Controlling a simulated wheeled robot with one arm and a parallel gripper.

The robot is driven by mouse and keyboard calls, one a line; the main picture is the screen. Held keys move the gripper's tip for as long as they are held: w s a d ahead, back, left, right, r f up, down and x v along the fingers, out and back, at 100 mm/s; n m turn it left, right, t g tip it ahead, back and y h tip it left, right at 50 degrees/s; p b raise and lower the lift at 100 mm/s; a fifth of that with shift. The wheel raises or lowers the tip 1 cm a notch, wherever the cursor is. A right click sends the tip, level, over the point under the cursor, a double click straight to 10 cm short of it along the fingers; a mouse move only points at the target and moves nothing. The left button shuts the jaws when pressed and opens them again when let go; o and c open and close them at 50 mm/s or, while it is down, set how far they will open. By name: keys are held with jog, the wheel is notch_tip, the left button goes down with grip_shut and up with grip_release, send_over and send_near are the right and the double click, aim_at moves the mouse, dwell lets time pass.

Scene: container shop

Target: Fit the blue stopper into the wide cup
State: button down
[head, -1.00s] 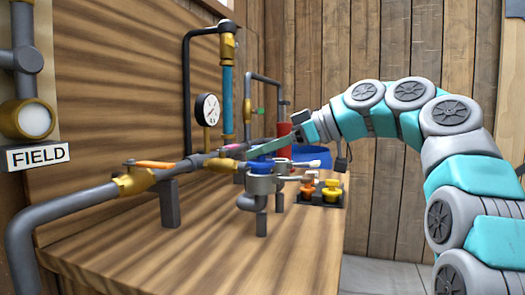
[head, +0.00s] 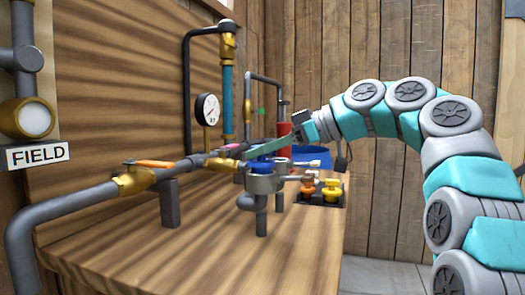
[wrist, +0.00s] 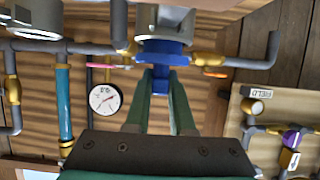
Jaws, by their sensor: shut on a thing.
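The blue stopper (head: 260,167) is at the mouth of the grey wide cup (head: 262,184) on the bench in the head view. In the wrist view the stopper (wrist: 164,52) is against the rim of the grey cup (wrist: 174,20), and its lower part is hidden, so I cannot tell how deep it sits. My gripper (head: 258,154) reaches in from the right with green fingers. In the wrist view my gripper (wrist: 160,73) is shut on the stopper's blue grip.
A black stand (head: 320,199) with orange and yellow stoppers is right of the cup. A blue bowl (head: 308,154) and a red cylinder (head: 283,130) stand behind. A pipe with an orange-handled valve (head: 154,164) runs left. The front bench top is clear.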

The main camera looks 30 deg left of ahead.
jog(key=shift+f+b, duration=0.6)
jog(key=shift+b, duration=0.05)
jog(key=c, duration=0.7)
grip_release()
jog(key=shift+d+r, duration=0.1)
jog(key=p+v, duration=0.1)
jog(key=v, duration=0.6)
jog(key=shift+d+r+p, duration=0.1)
jog(key=shift+d+p, duration=0.2)
jog(key=shift+p, duration=0.1)
